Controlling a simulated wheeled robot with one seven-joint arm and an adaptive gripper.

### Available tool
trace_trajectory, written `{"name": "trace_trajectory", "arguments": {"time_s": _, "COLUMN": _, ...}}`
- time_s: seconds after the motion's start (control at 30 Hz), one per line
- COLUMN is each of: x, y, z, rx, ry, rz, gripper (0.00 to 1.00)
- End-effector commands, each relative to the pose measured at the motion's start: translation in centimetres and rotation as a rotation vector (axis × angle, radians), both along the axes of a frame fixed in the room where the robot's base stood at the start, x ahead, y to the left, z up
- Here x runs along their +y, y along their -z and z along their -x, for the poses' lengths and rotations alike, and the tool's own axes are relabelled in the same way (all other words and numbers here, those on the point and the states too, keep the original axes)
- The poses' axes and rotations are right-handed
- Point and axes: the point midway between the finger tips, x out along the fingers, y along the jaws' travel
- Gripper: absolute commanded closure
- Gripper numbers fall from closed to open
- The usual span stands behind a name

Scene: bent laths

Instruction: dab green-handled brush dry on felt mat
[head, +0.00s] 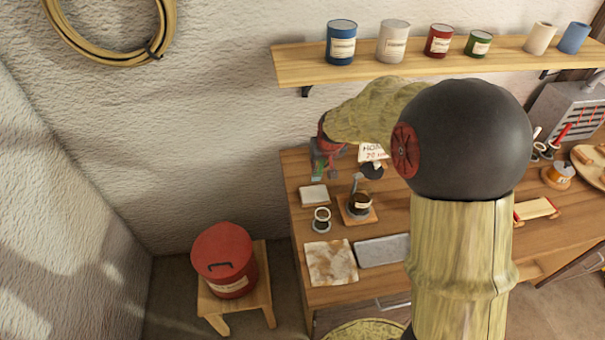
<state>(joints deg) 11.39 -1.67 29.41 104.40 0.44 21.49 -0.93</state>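My gripper (325,172) hangs at the back left of the workbench, small and partly shaded, with its fingers pointing down. A small green patch (318,168) shows at its fingers; it could be the green brush handle, but the bristles cannot be made out. Whether the fingers are closed on it is unclear. A square, off-white mat with brown stains (330,262), which looks like the felt mat, lies flat at the bench's front left corner. My gripper is behind it and apart from it.
A dark jar (359,204) stands on a wooden coaster, with a small pot (322,220) beside it. A white pad (313,195) and grey slab (382,250) lie nearby. A red bucket (224,262) sits on a stool to the left. My arm hides the bench's middle.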

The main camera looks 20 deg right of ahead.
Motion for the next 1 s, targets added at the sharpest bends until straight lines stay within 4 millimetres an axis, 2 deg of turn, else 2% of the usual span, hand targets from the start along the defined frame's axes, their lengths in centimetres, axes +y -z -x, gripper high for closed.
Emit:
{"name": "trace_trajectory", "arguments": {"time_s": 0.1, "x": -0.7, "y": 0.3, "z": 0.0, "rx": -0.011, "ry": 0.012, "rz": 0.003, "gripper": 1.00}}
{"name": "trace_trajectory", "arguments": {"time_s": 0.27, "x": -0.8, "y": 0.7, "z": 0.0, "rx": -0.011, "ry": 0.012, "rz": 0.003, "gripper": 1.00}}
{"name": "trace_trajectory", "arguments": {"time_s": 0.8, "x": -0.8, "y": 5.6, "z": 0.0, "rx": -0.010, "ry": 0.012, "rz": 0.002, "gripper": 1.00}}
{"name": "trace_trajectory", "arguments": {"time_s": 1.0, "x": -0.8, "y": 6.2, "z": 0.0, "rx": -0.011, "ry": 0.012, "rz": 0.003, "gripper": 1.00}}
